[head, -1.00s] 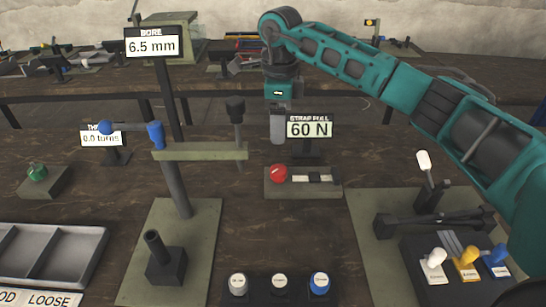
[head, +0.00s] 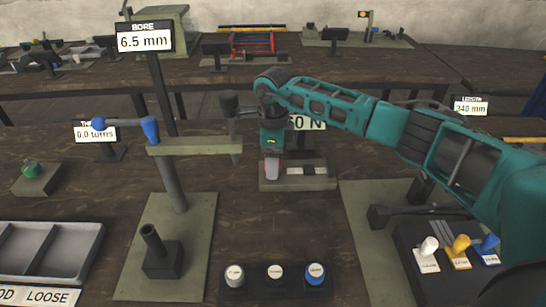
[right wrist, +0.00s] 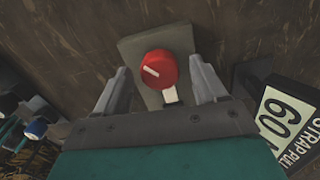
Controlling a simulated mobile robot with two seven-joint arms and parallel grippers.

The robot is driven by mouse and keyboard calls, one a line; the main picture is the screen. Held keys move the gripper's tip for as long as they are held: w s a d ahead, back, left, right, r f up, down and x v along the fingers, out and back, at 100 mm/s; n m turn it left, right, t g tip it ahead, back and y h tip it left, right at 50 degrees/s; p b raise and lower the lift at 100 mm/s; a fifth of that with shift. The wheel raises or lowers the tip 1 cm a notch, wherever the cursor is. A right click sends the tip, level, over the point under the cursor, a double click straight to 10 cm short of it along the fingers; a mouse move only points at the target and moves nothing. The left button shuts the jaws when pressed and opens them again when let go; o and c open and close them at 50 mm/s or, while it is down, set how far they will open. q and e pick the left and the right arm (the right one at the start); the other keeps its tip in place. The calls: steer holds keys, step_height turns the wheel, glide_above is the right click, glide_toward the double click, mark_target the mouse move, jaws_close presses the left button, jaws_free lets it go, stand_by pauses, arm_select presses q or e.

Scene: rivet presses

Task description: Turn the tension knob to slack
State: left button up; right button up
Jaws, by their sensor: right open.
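The red tension knob (right wrist: 157,69), with a short white line on its face, stands on a grey-green plate (right wrist: 130,47) in the right wrist view. My right gripper (right wrist: 159,64) is open, with one finger on each side of the knob and gaps showing between. In the head view my right gripper (head: 271,167) hides most of the knob; the plate (head: 318,183) with its black-and-white strip shows beside it. The strap pull display (head: 312,123) is partly covered by my arm; in the right wrist view its display (right wrist: 288,118) reads 60. My left gripper is out of view.
A press with a blue-handled lever (head: 150,130) stands left of my right gripper. Several round buttons (head: 275,272) are in front, and white, yellow and blue levers (head: 460,245) stand at right. Bare table lies between the knob plate and the buttons.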

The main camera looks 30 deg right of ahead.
steer(key=shift+c, duration=0.2)
steer(key=c, duration=1)
